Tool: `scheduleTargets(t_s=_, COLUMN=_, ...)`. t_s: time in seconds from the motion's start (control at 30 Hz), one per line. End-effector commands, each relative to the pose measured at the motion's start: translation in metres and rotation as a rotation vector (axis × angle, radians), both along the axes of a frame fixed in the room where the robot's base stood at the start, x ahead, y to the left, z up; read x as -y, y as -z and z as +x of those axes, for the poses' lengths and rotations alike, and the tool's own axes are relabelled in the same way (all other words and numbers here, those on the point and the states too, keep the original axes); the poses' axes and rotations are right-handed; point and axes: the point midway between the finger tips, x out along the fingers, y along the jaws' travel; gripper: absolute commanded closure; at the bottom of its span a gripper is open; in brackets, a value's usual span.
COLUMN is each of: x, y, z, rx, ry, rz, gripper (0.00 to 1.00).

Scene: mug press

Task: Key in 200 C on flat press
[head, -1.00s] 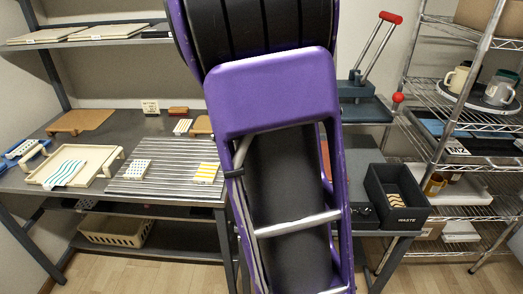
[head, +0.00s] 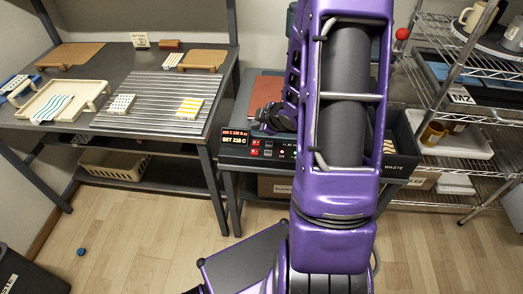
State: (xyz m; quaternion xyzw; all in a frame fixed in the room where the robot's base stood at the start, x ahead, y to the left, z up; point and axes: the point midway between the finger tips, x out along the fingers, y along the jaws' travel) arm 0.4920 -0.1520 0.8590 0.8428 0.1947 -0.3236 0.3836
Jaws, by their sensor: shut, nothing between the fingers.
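The flat press stands on the side bench right of the long table; its black control panel (head: 262,152) faces me. The panel's lit display (head: 236,136) has a red upper line too small to read surely and a lower line that looks like "SET 220 C". Small red-marked keys (head: 256,147) sit right of the display. A reddish-brown flat surface (head: 264,88) shows behind the panel. My gripper (head: 268,126) is shut and empty, low over the panel's back edge, right of the display. My arm hides the press's right part, and the fingertips are hard to make out.
A ribbed metal surface (head: 150,105) with patterned pieces and a cream tray (head: 62,100) are on the long table. A dark waste box (head: 403,145) is right of my arm. A wire shelf (head: 455,110) with mugs stands far right.

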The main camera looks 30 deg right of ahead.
Motion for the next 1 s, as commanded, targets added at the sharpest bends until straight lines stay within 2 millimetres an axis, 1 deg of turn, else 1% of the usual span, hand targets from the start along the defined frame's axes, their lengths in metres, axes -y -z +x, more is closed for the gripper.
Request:
scheduleTargets(t_s=0.13, x=-0.004, y=0.004, z=-0.004, rx=-0.005, ry=-0.004, rz=0.019, gripper=1.00)
scheduleTargets(t_s=0.43, x=-0.004, y=0.004, z=-0.004, rx=-0.005, ry=-0.003, rz=0.018, gripper=1.00)
scheduleTargets(t_s=0.57, x=-0.004, y=0.008, z=-0.004, rx=-0.005, ry=-0.004, rz=0.017, gripper=1.00)
scheduleTargets(t_s=0.77, x=-0.004, y=0.026, z=-0.004, rx=-0.005, ry=-0.004, rz=0.017, gripper=1.00)
scheduleTargets(t_s=1.0, x=-0.004, y=0.060, z=-0.004, rx=-0.005, ry=-0.003, rz=0.019, gripper=1.00)
